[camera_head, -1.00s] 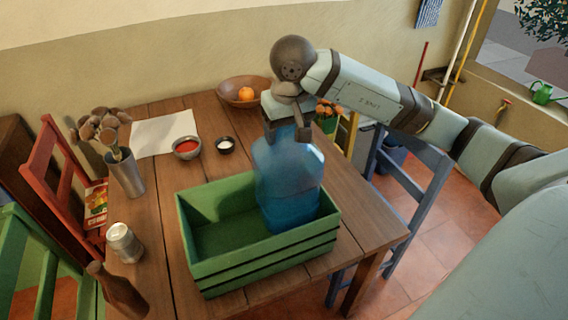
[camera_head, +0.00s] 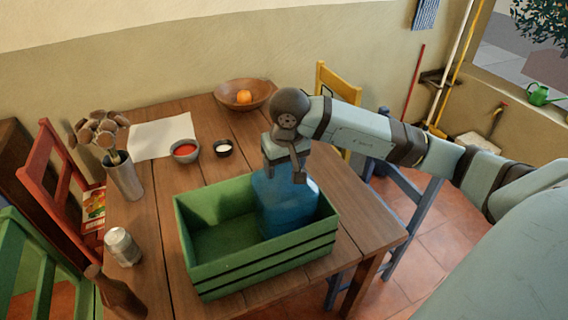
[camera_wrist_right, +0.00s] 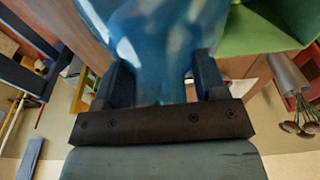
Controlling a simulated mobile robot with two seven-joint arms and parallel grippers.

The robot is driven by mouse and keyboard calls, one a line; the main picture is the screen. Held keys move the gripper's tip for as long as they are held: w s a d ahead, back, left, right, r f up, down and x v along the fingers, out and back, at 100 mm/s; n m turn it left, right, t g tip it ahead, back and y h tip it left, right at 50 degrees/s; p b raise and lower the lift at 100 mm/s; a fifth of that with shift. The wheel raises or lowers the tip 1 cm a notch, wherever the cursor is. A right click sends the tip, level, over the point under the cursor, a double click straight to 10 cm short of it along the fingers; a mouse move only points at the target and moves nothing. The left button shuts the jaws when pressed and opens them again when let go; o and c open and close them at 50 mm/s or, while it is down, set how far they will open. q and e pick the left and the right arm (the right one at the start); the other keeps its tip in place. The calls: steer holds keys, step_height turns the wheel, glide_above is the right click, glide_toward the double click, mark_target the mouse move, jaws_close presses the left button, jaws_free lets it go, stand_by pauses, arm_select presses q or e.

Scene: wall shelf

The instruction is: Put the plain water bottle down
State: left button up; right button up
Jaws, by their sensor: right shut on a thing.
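The plain water bottle (camera_head: 287,203) is blue and translucent. It stands about upright in the right part of the green crate (camera_head: 240,268), its lower part hidden by the crate's front wall. I cannot tell whether it touches the crate floor. My right gripper (camera_head: 284,172) is above the bottle and shut on its neck. In the right wrist view the two dark fingers (camera_wrist_right: 160,82) of the gripper lie on either side of the blue bottle (camera_wrist_right: 150,35). The left part of the crate is empty. My left gripper is not in view.
The wooden table (camera_head: 160,245) also holds a can (camera_head: 122,246), a utensil pot (camera_head: 124,177), a red-filled bowl (camera_head: 184,151), a small bowl (camera_head: 223,148), paper (camera_head: 161,136) and a wooden bowl (camera_head: 257,94) with an orange fruit. Chairs stand around the table.

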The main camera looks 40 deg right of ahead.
steer(key=o, duration=1.3)
steer(key=shift+r+p, duration=0.25)
steer(key=shift+p, duration=0.2)
steer(key=r, duration=0.3)
steer(key=s+r, duration=0.1)
steer(key=r, duration=0.6)
steer(key=shift+s+a+r+b, duration=0.2)
steer(key=shift+s+b, duration=0.05)
steer(key=shift+b, duration=0.1)
steer(key=shift+s+r, duration=0.1)
steer(key=shift+r, duration=0.5)
